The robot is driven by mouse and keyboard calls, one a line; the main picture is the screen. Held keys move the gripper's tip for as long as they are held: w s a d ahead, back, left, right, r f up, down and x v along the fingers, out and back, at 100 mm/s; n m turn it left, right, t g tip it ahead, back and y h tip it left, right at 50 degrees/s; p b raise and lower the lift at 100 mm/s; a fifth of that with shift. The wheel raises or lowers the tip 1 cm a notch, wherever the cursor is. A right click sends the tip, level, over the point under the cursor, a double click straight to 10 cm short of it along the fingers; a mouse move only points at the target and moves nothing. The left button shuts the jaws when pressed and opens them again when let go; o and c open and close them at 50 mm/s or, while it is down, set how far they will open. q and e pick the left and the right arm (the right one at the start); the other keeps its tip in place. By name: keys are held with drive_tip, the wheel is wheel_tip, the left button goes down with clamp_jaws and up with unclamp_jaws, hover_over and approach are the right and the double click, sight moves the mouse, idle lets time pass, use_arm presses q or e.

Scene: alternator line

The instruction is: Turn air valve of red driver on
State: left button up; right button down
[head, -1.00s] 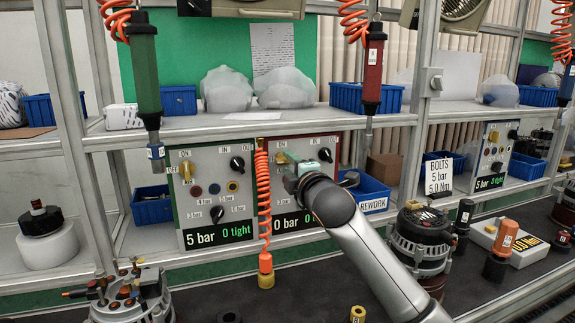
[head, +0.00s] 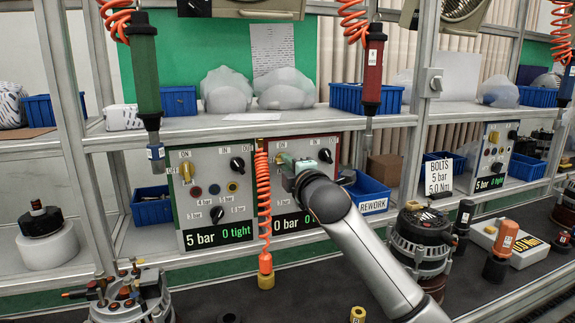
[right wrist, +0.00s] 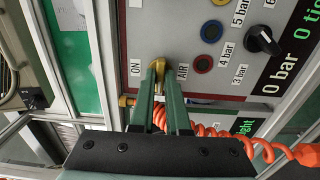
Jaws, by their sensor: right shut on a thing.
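The red driver (head: 372,70) hangs from an orange coiled hose above the shelf. Its grey control panel (head: 311,190), edged in red, stands below; its display reads 0 bar in the right wrist view (right wrist: 279,74). My right gripper (right wrist: 161,85) is at the panel's brass air valve (right wrist: 154,78), between the ON and AIR labels, with its green fingers shut on the handle. The handle lies across the line between those labels, its tip partly hidden by the fingers. In the head view my right gripper (head: 287,163) covers most of the valve. My left gripper is not in view.
An orange coiled hose (head: 264,200) hangs just left of my right gripper. A black knob (head: 325,155) is close on its right. A similar green-edged panel (head: 215,190) stands to the left. A blue rework bin (head: 368,194) and an alternator (head: 421,238) are to the right.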

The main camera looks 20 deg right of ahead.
use_arm(q)
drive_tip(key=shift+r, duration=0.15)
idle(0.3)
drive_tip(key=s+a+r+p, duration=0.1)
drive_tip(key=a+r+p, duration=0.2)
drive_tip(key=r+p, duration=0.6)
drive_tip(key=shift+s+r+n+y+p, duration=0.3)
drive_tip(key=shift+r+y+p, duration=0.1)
drive_tip(key=shift+p, duration=2.2)
use_arm(e)
drive_tip(key=shift+m, duration=8.9)
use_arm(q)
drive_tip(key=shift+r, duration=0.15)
use_arm(e)
drive_tip(key=c, duration=0.9)
unclamp_jaws()
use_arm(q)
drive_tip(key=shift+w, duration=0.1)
